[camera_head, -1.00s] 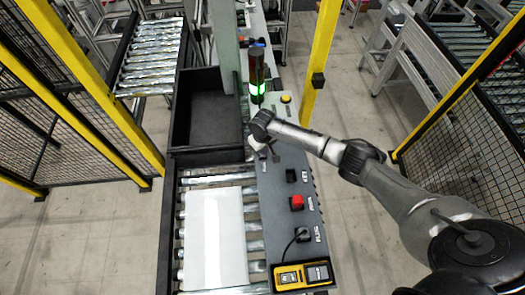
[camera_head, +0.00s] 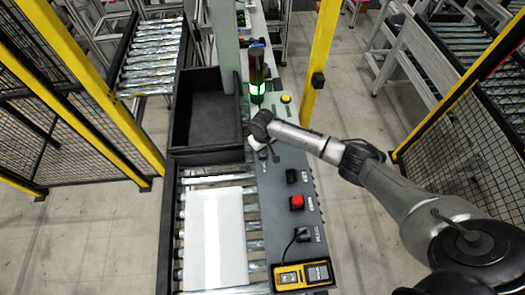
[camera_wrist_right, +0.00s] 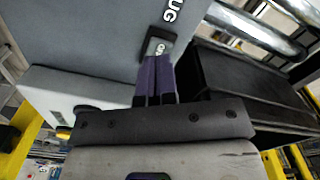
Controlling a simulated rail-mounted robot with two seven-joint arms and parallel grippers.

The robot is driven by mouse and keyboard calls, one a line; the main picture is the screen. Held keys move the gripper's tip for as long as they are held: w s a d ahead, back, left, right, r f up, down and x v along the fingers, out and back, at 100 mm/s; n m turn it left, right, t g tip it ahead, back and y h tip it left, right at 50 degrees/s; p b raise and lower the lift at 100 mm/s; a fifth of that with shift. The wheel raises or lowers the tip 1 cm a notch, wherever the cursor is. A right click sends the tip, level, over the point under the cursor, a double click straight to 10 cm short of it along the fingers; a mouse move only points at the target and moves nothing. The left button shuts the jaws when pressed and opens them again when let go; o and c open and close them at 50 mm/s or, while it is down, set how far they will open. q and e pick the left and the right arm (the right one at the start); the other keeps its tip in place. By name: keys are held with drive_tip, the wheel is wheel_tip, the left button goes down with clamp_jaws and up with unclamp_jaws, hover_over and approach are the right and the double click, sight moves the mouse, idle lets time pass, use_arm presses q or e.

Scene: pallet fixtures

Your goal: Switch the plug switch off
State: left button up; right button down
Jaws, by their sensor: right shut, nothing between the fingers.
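The plug switch (camera_wrist_right: 157,47) is a small pale rocker marked "ON" on the grey control panel, below lettering ending in "UG" in the right wrist view. My right gripper (camera_wrist_right: 155,97) is shut and empty. Its purple fingertips are at the near end of the switch, seeming to touch or almost touch it; the exact contact cannot be told. In the head view my right gripper (camera_head: 273,155) points down at the grey panel (camera_head: 275,195), and the switch is not clear there. My left gripper is not in view.
A lit green signal tower (camera_head: 257,80) stands behind. A black bin (camera_head: 210,155) and roller conveyor lie left.

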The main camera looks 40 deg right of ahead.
drive_tip(key=shift+f, duration=0.3)
idle(0.6)
drive_tip(key=shift+f+b, duration=0.5)
drive_tip(key=shift+f, duration=0.05)
drive_tip(key=shift+f, duration=0.45)
idle(0.4)
drive_tip(key=shift+r, duration=0.1)
wheel_tip(320, 180, up, 4)
drive_tip(key=p, duration=0.3)
drive_tip(key=shift+p, duration=0.35)
wheel_tip(320, 180, up, 3)
drive_tip(key=p, duration=0.3)
drive_tip(key=shift+p, duration=0.3)
